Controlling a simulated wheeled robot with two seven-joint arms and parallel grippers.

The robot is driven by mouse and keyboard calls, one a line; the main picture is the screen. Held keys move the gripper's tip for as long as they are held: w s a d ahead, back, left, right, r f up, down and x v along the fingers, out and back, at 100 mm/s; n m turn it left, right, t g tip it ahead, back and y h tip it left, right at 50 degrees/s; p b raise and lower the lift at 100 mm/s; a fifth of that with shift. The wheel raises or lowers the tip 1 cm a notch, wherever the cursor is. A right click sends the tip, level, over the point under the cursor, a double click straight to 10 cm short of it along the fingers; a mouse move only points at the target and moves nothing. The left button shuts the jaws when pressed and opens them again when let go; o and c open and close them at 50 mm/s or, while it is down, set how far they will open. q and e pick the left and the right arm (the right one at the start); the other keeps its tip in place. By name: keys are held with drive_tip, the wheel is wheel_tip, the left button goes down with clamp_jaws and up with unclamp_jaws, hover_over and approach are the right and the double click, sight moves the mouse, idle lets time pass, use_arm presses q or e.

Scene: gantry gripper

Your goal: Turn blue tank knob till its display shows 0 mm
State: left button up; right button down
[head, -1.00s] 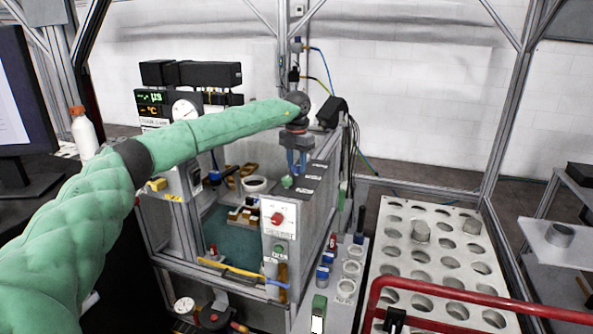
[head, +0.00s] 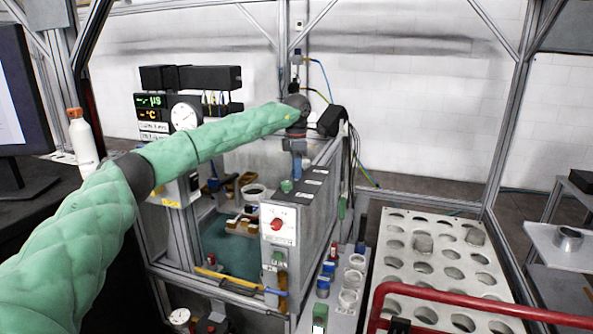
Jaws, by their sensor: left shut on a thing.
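My left gripper (head: 299,160) points down over the top of the grey panel beside the tank. Its fingertips are close together at a small blue part (head: 298,167), which I take to be the blue tank knob, and are shut on it. The fingers largely hide the knob, so its turn angle does not show. A green knob (head: 286,186) stands on the panel top just in front of the fingers. The readout stack (head: 152,110) at the back left has a green line and an orange line; I cannot read a mm value. My right gripper is not in view.
The open tank (head: 232,245) with teal liquid lies left of the panel. A red knob (head: 278,224) is on the panel's front. A white perforated rack (head: 405,255) and a red rail (head: 450,297) are at the right. A white bottle (head: 82,138) stands at the left.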

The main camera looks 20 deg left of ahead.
use_arm(q)
drive_tip(key=shift+r+m, duration=0.15)
drive_tip(key=shift+m, duration=0.15)
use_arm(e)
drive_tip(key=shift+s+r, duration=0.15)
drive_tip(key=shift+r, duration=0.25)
use_arm(q)
drive_tip(key=shift+a, duration=0.1)
drive_tip(key=o, duration=1)
